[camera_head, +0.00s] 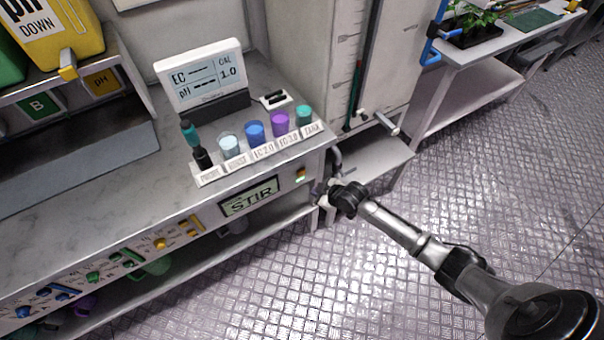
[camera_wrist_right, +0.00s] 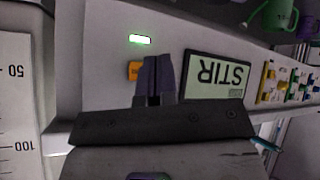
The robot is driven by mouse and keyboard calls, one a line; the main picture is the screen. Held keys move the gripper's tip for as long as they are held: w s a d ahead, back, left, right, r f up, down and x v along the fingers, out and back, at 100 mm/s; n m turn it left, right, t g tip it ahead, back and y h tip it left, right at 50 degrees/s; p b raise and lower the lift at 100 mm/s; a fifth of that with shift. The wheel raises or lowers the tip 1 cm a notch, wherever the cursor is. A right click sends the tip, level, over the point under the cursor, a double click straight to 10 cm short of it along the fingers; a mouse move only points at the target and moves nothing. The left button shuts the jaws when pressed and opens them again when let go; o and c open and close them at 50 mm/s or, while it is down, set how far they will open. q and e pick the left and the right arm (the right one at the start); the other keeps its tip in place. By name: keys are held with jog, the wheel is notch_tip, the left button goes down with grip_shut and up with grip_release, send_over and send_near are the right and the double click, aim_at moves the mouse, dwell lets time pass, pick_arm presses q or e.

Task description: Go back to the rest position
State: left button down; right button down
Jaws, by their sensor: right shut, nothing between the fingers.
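My right gripper (camera_head: 324,196) is at the right front corner of the counter, at the end of my arm that comes in from the lower right. In the right wrist view its two fingers (camera_wrist_right: 158,76) are shut together with nothing between them. They point at the front panel, between an orange button (camera_wrist_right: 134,70) and the display reading STIR (camera_wrist_right: 217,76). I cannot tell whether the fingertips touch the panel. In the head view the orange button (camera_head: 300,175) and the display (camera_head: 249,196) show to the left of the gripper. My left gripper is not in view.
A labelled rack (camera_head: 207,178) with a probe and several coloured cups stands on the counter, before an EC/pH meter (camera_head: 202,75). A lit green indicator (camera_wrist_right: 140,39) is by the orange button. A graduated tank (camera_head: 345,50) stands behind. The patterned floor (camera_head: 460,180) is open on the right.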

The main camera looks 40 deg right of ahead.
dwell(0.3)
jog(key=s+a+r+m+g+h, duration=0.3)
jog(key=s+a+r, duration=0.4)
jog(key=s+r, duration=0.45)
jog(key=s+a+f+m+g+y+p, duration=0.1)
jog(key=s+a, duration=0.2)
jog(key=s, duration=0.7)
jog(key=s+a+f+g, duration=0.1)
jog(key=s+a+g, duration=0.15)
jog(key=s, duration=0.75)
jog(key=w+p+v, duration=0.2)
jog(key=p+v, duration=0.9)
jog(key=p, duration=0.1)
jog(key=w+r+p+v, duration=0.1)
jog(key=w+p+v, duration=0.2)
jog(key=p+v, duration=0.9)
jog(key=w+r+p+v, duration=0.1)
jog(key=w+p+v, duration=0.2)
jog(key=p+v, duration=0.8)
jog(key=shift+w+a+r+t+p, duration=0.15)
jog(key=shift+w+r+t+p, duration=0.15)
jog(key=shift+t+p, duration=0.15)
